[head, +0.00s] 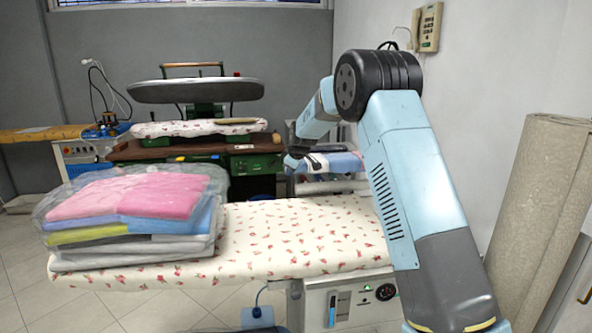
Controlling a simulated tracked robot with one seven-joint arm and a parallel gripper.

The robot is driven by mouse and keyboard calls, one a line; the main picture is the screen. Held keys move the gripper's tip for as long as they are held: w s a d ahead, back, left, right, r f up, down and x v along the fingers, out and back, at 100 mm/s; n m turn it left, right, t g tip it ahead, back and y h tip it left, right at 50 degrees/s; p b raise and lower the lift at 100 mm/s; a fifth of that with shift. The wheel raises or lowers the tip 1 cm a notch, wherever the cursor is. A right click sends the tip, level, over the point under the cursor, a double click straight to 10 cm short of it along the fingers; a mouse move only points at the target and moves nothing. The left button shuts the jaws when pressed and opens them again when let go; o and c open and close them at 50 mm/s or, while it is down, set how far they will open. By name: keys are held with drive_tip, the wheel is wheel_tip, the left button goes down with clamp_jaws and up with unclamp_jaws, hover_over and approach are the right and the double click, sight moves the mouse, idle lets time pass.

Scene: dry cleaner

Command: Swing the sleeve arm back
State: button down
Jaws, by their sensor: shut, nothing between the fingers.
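The ironing table's long board (300,235) has a white cover with a red floral print and runs across the front. I cannot make out a sleeve arm on this table for certain; my arm hides part of its right end. A narrow floral padded board (195,128) lies under the grey press head at the back; I cannot tell whether it is a sleeve arm. My gripper (295,162) is small in view, shut and empty, above the far side of the ironing board and apart from it.
Folded clothes in clear plastic (130,208) cover the board's left end. Behind stands a green press (243,162) with a grey head (195,91). Folded blue and white cloths (342,162) lie behind my gripper. A rolled carpet (540,210) stands at right. The board's middle is bare.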

drive_tip(key=s+d+r+m, duration=0.1)
drive_tip(key=s+d+r, duration=0.2)
drive_tip(key=s+r, duration=0.5)
drive_tip(key=s+d+r+m, duration=0.1)
drive_tip(key=s+d+r, duration=0.2)
drive_tip(key=s+r, duration=0.55)
drive_tip(key=s+d+r+m+h, duration=0.1)
drive_tip(key=s+d+m, duration=0.15)
drive_tip(key=s, duration=0.65)
drive_tip(key=s+d+r+m, duration=0.2)
drive_tip(key=s+d, duration=0.1)
drive_tip(key=s, duration=0.6)
drive_tip(key=s+d+f+m, duration=0.2)
drive_tip(key=s+f, duration=0.1)
drive_tip(key=s, duration=1)
drive_tip(key=s+d+f+m+g+h, duration=0.1)
drive_tip(key=s+d+f+m, duration=0.2)
drive_tip(key=s, duration=1)
drive_tip(key=shift+d+f+m, duration=0.1)
drive_tip(key=shift+m, duration=0.15)
